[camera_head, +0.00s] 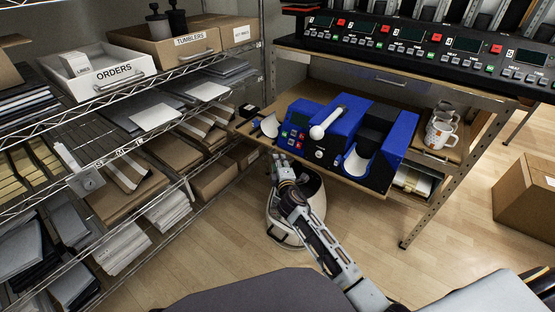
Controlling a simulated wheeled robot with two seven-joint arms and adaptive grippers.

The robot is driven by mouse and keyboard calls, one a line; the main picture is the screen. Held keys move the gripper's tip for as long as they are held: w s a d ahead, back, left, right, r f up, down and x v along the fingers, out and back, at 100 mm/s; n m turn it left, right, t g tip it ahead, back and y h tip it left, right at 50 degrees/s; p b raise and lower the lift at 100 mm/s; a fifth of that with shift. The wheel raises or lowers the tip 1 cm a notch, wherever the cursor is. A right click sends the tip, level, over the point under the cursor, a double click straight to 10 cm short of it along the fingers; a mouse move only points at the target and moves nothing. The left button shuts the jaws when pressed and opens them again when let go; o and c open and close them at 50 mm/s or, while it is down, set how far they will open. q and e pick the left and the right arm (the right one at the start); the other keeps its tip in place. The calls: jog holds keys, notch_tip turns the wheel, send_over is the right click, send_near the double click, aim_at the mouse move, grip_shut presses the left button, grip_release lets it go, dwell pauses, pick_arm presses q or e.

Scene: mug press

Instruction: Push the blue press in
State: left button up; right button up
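The blue press (319,124) stands on a light wooden shelf board (270,150) under the upper bench. It has a small control panel at its left front, a white-knobbed lever pointing toward me, and a black and blue section on the right with a pale curved piece. My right gripper (281,164) is just in front of the board's front edge, near the press's left front. It looks empty, but its fingers are too small to tell whether they are open or apart from the board's edge. My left gripper is not in view.
White mugs (440,132) stand on the board right of the press. The upper bench (400,78) carries a row of control units above it. A wire rack (135,150) with boxes and folders fills the left.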

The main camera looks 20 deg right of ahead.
jog(key=shift+w+d+f+b, duration=0.15)
jog(key=shift+w+b, duration=0.05)
jog(key=shift+w, duration=0.85)
jog(key=shift+w+d+f+b, duration=0.1)
jog(key=shift+w+f+b, duration=0.05)
jog(key=shift+w, duration=0.85)
jog(key=c, duration=0.6)
jog(key=shift+f, duration=0.15)
grip_shut()
